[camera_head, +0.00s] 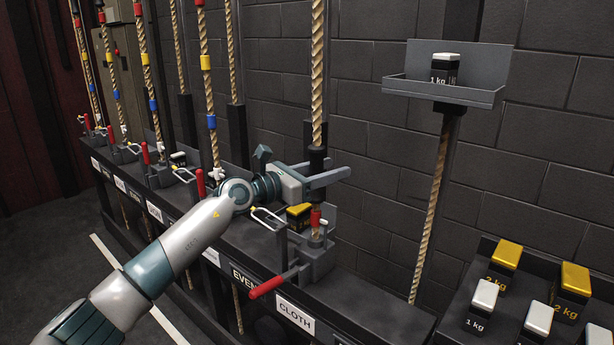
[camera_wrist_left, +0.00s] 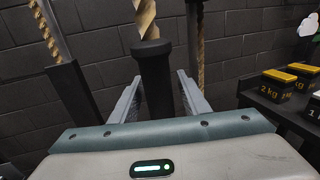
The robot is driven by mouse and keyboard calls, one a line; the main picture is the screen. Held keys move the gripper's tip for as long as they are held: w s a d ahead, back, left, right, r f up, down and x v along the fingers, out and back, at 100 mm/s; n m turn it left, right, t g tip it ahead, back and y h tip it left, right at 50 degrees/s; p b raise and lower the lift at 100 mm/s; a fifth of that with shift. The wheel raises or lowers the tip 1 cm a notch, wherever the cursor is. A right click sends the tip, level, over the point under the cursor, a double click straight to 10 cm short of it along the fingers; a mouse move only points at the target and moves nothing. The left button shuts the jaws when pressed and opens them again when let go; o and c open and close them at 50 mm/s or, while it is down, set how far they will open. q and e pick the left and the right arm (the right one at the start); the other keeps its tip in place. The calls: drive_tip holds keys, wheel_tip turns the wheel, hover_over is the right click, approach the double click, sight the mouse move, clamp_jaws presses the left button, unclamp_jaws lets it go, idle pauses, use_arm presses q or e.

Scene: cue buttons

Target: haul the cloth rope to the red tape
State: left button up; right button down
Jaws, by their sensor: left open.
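The cloth rope (camera_head: 318,60) hangs tan and twisted above the sign marked CLOTH (camera_head: 295,315). A black sleeve (camera_head: 316,155) surrounds it at gripper height; in the left wrist view the rope (camera_wrist_left: 146,18) enters the sleeve (camera_wrist_left: 153,65) from above. Red tape (camera_head: 316,217) shows lower down, just above the rope lock (camera_head: 318,262). The lock's red lever (camera_head: 273,283) points outward and down. My left gripper (camera_head: 330,168) is open, with its fingers on either side of the black sleeve; contact cannot be told. My right gripper is not in view.
Other ropes with coloured bands stand in a row to the left, their locks on the dark rail (camera_head: 365,312). A grey tray (camera_head: 420,88) with a 1 kg weight (camera_head: 445,70) hangs at the upper right. A shelf at the lower right holds several white-topped and yellow-topped weights (camera_head: 504,262).

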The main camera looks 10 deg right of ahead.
use_arm(q)
drive_tip(key=v, duration=1.7)
drive_tip(key=shift+s+a, duration=0.1)
drive_tip(key=shift+s, duration=0.1)
